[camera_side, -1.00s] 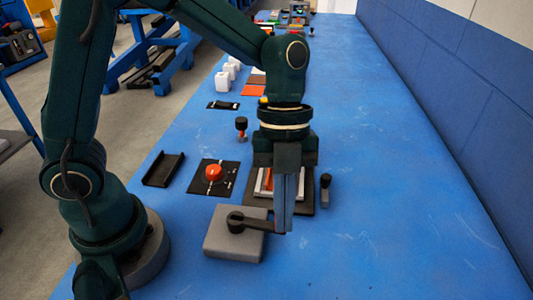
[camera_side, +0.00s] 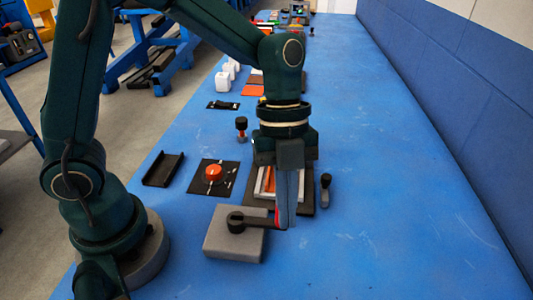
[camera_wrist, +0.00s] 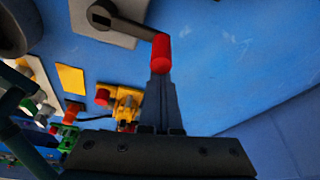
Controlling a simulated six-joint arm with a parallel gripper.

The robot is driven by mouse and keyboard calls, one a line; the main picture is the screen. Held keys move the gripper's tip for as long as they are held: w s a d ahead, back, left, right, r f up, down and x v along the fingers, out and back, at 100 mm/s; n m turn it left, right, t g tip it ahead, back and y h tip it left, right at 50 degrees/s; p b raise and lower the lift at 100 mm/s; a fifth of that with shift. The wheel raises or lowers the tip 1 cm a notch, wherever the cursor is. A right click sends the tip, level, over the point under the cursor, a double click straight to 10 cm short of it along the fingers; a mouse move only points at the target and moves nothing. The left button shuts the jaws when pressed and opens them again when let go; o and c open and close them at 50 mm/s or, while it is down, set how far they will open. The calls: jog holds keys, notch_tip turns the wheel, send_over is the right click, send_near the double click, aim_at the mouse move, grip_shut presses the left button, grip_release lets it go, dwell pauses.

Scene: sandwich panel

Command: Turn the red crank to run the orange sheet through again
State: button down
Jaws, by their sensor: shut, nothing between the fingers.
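The crank is a black arm (camera_side: 256,221) on a hub atop a grey block (camera_side: 225,246), pointing right in the side view. Its red handle (camera_wrist: 161,53) stands up at the arm's end in the wrist view; only a sliver of it shows beside my fingers in the side view. My gripper (camera_side: 286,226) is shut, fingers pointing down, with the fingertips right at the red handle. They look to be against its side, not around it; exact contact is hard to tell. A flat orange sheet (camera_side: 253,91) lies farther back on the blue table.
Behind my gripper, a dark tray (camera_side: 306,198) holds a white-framed piece with orange, partly hidden. A red round knob (camera_side: 213,171) sits on a black plate to the left. A black bracket (camera_side: 163,169) and a small black upright (camera_side: 325,187) stand nearby. The table's right side is clear.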

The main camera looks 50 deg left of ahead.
notch_tip(320, 180, up, 13)
jog(key=s+a+n+t, duration=0.1)
jog(key=s+a+t, duration=0.1)
jog(key=s+a+f+n+t+y, duration=0.1)
jog(key=a+n, duration=0.4)
jog(key=n, duration=0.6)
jog(key=s+a+f+n+t+y, duration=0.2)
jog(key=s+a+f+n+t, duration=0.1)
jog(key=n, duration=0.8)
jog(key=shift+s+a+f+n+t, duration=0.3)
jog(key=shift+a+f+t, duration=0.4)
jog(key=shift+a+f, duration=0.15)
